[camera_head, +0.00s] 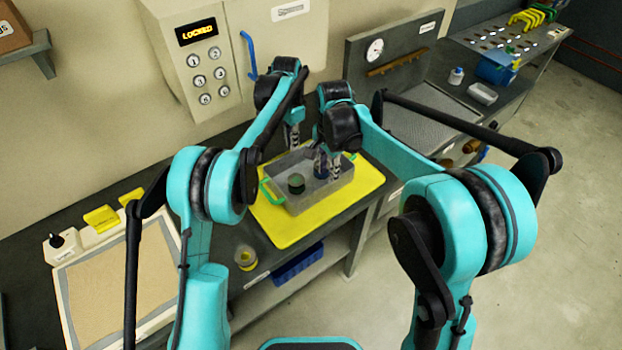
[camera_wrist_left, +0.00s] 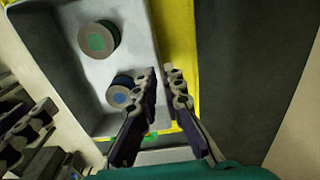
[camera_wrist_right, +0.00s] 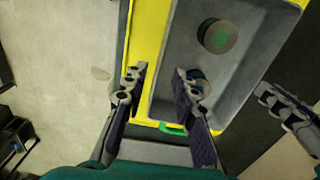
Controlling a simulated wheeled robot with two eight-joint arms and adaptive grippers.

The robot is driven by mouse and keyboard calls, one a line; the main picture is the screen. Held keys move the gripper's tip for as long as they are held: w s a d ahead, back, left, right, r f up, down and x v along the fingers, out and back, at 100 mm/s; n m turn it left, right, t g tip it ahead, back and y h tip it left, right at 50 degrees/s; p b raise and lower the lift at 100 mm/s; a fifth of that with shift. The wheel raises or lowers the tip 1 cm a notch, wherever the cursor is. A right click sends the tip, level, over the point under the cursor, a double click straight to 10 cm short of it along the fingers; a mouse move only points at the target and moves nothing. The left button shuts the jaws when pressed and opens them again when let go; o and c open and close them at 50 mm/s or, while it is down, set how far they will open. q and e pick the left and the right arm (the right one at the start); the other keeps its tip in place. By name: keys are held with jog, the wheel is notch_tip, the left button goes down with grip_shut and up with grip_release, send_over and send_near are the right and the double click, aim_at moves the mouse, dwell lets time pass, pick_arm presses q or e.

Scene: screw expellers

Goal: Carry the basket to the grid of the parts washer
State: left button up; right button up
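The grey basket (camera_head: 338,190) with green handles (camera_head: 271,193) sits on a yellow mat (camera_head: 270,226) on the bench. It holds a green-topped round part (camera_head: 296,183), also seen in the left wrist view (camera_wrist_left: 98,39), and a blue-centred one (camera_wrist_left: 120,93). My left gripper (camera_wrist_left: 163,72) is at the basket's far side, its fingers parted by a narrow gap at the rim. The parts washer's grid (camera_head: 432,118) lies to the right.
A gauge panel (camera_head: 383,62) stands behind the grid. A keypad box reading LOCKED (camera_head: 200,62) hangs on the wall. A blue bin (camera_head: 494,68) and a small bottle (camera_head: 456,76) are farther right. A yellow-topped cup (camera_head: 246,257) stands at the bench's front edge.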

aim_at(295, 165)
pick_arm(q)
jog(key=shift+d+f, duration=0.2)
jog(key=shift+f, duration=0.2)
pick_arm(e)
jog(key=shift+a+f, duration=0.2)
jog(key=shift+f, duration=0.05)
